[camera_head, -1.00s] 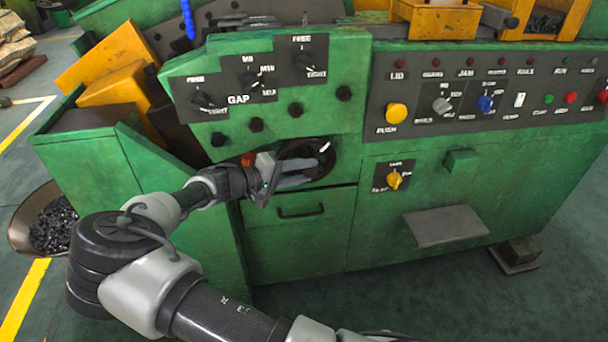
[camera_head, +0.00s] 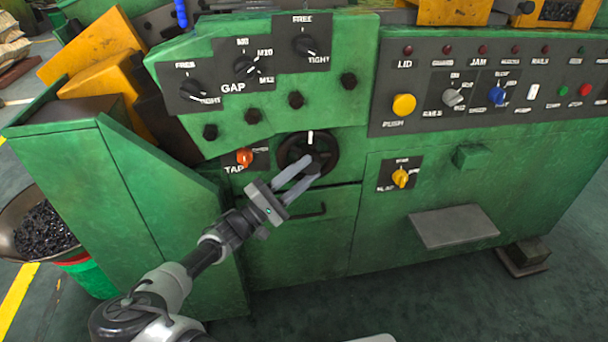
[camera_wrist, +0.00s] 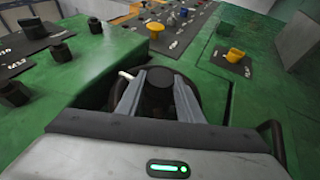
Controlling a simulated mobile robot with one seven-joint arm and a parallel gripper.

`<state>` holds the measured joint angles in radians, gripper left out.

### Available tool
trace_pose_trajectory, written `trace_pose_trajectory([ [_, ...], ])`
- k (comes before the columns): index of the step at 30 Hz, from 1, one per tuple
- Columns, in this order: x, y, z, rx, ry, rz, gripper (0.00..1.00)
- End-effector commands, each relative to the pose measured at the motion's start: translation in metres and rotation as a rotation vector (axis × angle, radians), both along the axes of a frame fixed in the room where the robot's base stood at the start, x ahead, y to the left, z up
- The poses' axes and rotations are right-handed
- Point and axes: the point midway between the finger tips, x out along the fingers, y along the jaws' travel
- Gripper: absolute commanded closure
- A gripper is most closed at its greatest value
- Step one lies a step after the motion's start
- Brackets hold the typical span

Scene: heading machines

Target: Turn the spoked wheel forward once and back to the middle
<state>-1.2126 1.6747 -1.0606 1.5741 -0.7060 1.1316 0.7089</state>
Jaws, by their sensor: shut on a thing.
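The spoked wheel (camera_head: 296,149) is a dark round handwheel on the green front of the machine, below the GAP knobs. A white mark stands at its top in the head view.
An orange TAP knob (camera_head: 244,157) sits just left of the wheel. Black knobs (camera_head: 296,99) are above it, and a yellow knob (camera_head: 400,178) is to the right. A drawer handle (camera_head: 304,211) lies close below my gripper. A grey plate (camera_head: 454,226) juts out at the right.

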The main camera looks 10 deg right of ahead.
Motion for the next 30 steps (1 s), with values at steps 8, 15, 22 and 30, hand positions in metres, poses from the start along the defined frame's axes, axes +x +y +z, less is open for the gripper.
trace_pose_trajectory([
  [8, -0.0012, -0.0024, 0.0011, -0.034, -0.002, -0.006, 1.00],
  [15, -0.0014, -0.0029, 0.0013, -0.034, -0.002, -0.008, 1.00],
  [22, -0.0011, -0.0023, 0.0008, -0.032, -0.001, -0.006, 0.48],
  [30, -0.0011, 0.0001, -0.0006, -0.031, 0.000, -0.003, 0.48],
])
